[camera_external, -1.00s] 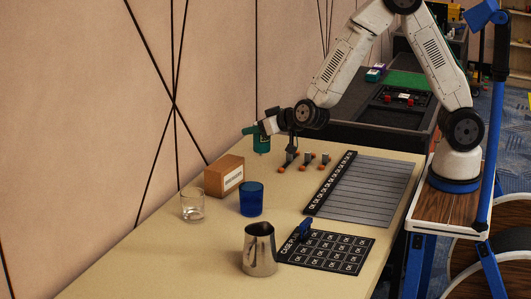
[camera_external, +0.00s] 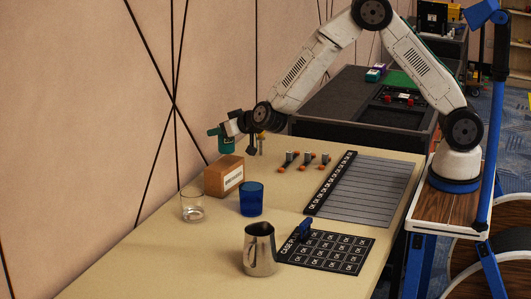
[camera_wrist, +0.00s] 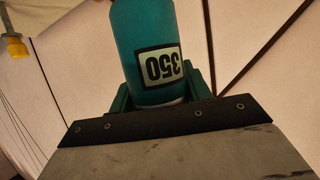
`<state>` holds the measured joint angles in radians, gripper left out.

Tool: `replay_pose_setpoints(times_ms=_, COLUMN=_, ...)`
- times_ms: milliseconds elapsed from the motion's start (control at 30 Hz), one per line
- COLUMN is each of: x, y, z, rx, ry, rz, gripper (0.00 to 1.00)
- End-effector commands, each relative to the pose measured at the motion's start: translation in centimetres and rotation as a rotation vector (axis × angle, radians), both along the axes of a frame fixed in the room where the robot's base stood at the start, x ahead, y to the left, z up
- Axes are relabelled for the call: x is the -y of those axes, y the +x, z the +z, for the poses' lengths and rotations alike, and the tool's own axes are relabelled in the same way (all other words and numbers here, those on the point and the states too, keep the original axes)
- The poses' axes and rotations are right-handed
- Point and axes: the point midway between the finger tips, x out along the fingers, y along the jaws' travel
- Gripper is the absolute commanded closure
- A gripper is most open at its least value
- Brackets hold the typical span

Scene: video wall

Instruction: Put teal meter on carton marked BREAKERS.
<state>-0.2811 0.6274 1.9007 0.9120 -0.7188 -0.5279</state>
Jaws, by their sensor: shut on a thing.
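The teal meter (camera_external: 226,140) is held in my gripper (camera_external: 224,131), above and just behind the carton's top. In the wrist view the teal meter (camera_wrist: 148,45) fills the upper middle, with a white label reading 350. My gripper (camera_wrist: 155,90) is shut on it, one green finger on each side. The brown carton (camera_external: 223,175) stands on the table below the meter, with a white label on its front side; the label text is too small to read. A gap between the meter and the carton is hard to judge from this angle.
A clear glass (camera_external: 193,205), a blue cup (camera_external: 251,198) and a metal pitcher (camera_external: 260,250) stand near the carton. Several small orange-based parts (camera_external: 303,162) sit to its right. A black case plan card (camera_external: 330,252) and a grey striped panel (camera_external: 365,190) lie flat on the table (camera_external: 140,255).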

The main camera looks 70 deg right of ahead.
Motion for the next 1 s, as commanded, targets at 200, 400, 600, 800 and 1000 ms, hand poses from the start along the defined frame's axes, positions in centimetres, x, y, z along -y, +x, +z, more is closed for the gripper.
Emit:
replay_pose_setpoints(times_ms=200, x=0.0, y=0.8, z=-1.9, rx=-0.004, ry=-0.002, rz=0.0, gripper=0.79)
replay_pose_setpoints(times_ms=400, x=-0.1, y=0.9, z=-3.5, rx=0.001, ry=0.001, rz=0.001, gripper=0.79)
replay_pose_setpoints(times_ms=600, x=-0.1, y=0.8, z=-3.6, rx=0.001, ry=0.001, rz=0.001, gripper=0.79)
replay_pose_setpoints(times_ms=800, x=-0.1, y=0.8, z=-3.8, rx=0.0, ry=0.001, rz=0.001, gripper=0.3)
replay_pose_setpoints(times_ms=1000, x=-0.1, y=0.8, z=-3.8, rx=0.0, ry=0.001, rz=0.001, gripper=0.3)
